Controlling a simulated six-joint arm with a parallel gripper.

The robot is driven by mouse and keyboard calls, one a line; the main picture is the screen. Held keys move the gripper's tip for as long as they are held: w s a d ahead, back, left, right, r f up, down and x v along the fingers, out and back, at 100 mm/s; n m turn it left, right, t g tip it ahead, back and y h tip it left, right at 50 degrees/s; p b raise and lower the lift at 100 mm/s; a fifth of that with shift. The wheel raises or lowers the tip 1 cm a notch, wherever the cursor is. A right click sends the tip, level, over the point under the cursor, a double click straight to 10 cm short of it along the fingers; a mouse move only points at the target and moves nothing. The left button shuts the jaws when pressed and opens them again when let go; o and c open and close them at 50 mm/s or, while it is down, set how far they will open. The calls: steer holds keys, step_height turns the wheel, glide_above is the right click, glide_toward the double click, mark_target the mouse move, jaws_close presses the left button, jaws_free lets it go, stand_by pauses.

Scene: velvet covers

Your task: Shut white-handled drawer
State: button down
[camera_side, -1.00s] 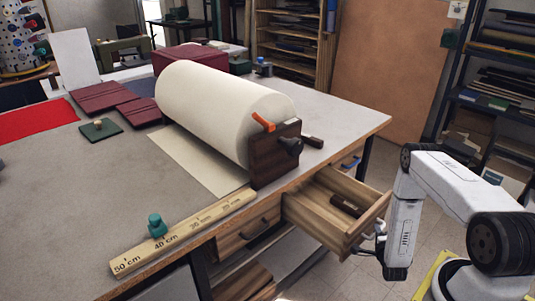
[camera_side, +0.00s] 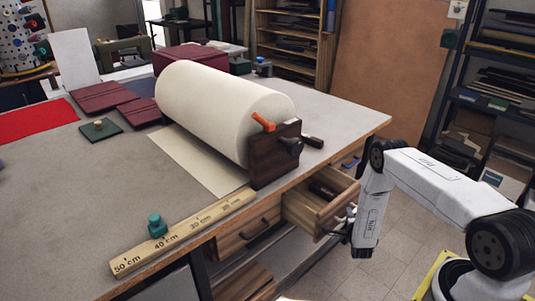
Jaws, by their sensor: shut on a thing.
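The wooden drawer (camera_side: 335,206) under the table's right edge stands partly open, its front panel out from the table. A dark object (camera_side: 323,190) lies inside it. My gripper (camera_side: 347,219) is at the outer face of the drawer front, shut on the white handle. The handle is mostly hidden by the fingers and is too small to make out clearly.
Another closed drawer with a black handle (camera_side: 262,228) is to the left, and a blue handle (camera_side: 350,162) shows to the right. The table (camera_side: 90,210) carries a cream roll (camera_side: 215,110) and a wooden ruler (camera_side: 185,232). The floor beside the drawer is clear.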

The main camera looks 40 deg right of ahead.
glide_above(311, 204)
steer(key=shift+w+r, duration=0.1)
stand_by(0.6)
steer(key=shift+w, duration=0.1)
steer(key=c, duration=0.6)
jaws_free()
steer(key=shift+d, duration=0.1)
steer(key=shift+s, duration=0.2)
steer(key=shift+v, duration=3.8)
